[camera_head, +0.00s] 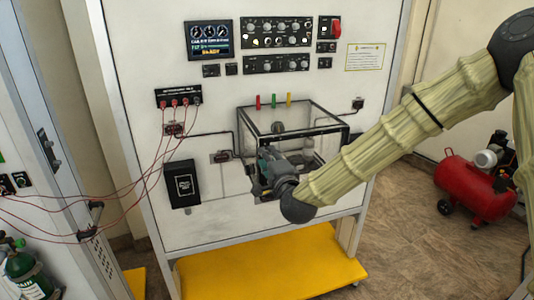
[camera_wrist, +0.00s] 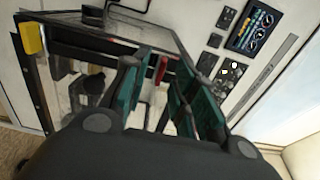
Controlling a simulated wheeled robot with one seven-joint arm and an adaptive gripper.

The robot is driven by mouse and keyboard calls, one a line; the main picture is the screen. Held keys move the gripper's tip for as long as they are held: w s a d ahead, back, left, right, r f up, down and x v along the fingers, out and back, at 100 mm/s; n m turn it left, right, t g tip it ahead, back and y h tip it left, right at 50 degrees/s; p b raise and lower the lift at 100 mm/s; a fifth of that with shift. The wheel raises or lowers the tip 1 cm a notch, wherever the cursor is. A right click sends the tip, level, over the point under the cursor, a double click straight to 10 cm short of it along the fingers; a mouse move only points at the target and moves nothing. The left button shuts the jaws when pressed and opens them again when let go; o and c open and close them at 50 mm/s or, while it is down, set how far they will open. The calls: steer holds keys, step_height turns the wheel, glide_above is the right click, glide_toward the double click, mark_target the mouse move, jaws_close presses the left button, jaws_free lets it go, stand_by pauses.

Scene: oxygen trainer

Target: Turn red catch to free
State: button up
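The red catch (camera_head: 258,102) is a small upright lever on the top edge of a clear box (camera_head: 292,118) with a dark frame. A green catch (camera_head: 274,100) and a yellow catch (camera_head: 290,99) stand to its right. My gripper (camera_head: 266,168) is in front of the box, below the catches in the head view. In the wrist view my gripper (camera_wrist: 160,80) is open, with teal pads apart. The red catch (camera_wrist: 162,68) shows in the gap between the fingers, and I see no clear contact. The yellow catch (camera_wrist: 32,38) is at far left there.
The white panel carries a gauge display (camera_head: 209,40), switch modules (camera_head: 276,32) and a black box (camera_head: 183,184). Red cables (camera_head: 140,180) hang at left. A yellow shelf (camera_head: 270,268) is below. A red compressor (camera_head: 473,188) stands on the floor at right.

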steer(key=shift+w, duration=0.25)
jaws_close()
